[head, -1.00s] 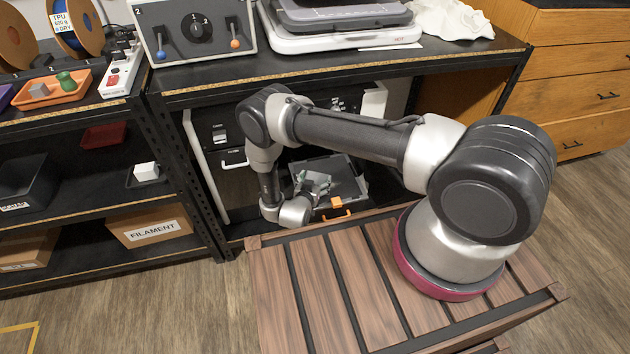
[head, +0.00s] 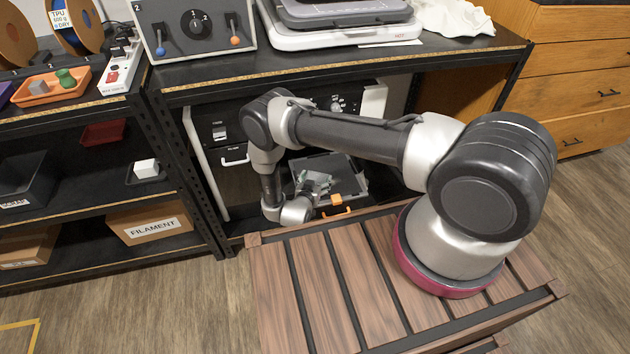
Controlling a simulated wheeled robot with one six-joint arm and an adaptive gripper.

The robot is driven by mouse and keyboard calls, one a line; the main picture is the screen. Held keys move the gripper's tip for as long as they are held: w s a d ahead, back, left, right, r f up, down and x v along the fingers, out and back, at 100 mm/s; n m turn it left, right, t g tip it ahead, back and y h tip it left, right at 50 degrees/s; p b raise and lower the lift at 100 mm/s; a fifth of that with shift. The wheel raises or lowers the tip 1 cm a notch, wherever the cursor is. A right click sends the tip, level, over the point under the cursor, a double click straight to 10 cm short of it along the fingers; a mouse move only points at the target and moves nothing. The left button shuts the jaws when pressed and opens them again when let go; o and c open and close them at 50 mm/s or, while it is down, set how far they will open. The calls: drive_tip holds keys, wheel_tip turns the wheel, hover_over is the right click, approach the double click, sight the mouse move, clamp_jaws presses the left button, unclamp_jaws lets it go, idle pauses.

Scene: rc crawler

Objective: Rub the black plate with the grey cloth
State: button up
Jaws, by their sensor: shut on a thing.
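The black plate (head: 332,164) lies low inside the open front of the machine under the worktop. My arm reaches over to it from the right. My gripper (head: 321,185) is over the left part of the plate, with its fingers closed. It is shut on the grey cloth, which is too small and too covered by the fingers to make out clearly. I cannot tell whether the cloth touches the plate.
The machine's white side frames (head: 372,108) and the worktop (head: 300,68) enclose the space. A white crumpled cloth (head: 453,18) lies on the worktop. Shelves stand at left.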

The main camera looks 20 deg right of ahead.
sight(324, 177)
drive_tip(key=shift+d+r, duration=0.1)
drive_tip(key=shift+d, duration=4.8)
drive_tip(key=shift+a, duration=5.05)
drive_tip(key=shift+r, duration=2.85)
drive_tip(key=shift+r, duration=0.15)
drive_tip(key=shift+r, duration=1.35)
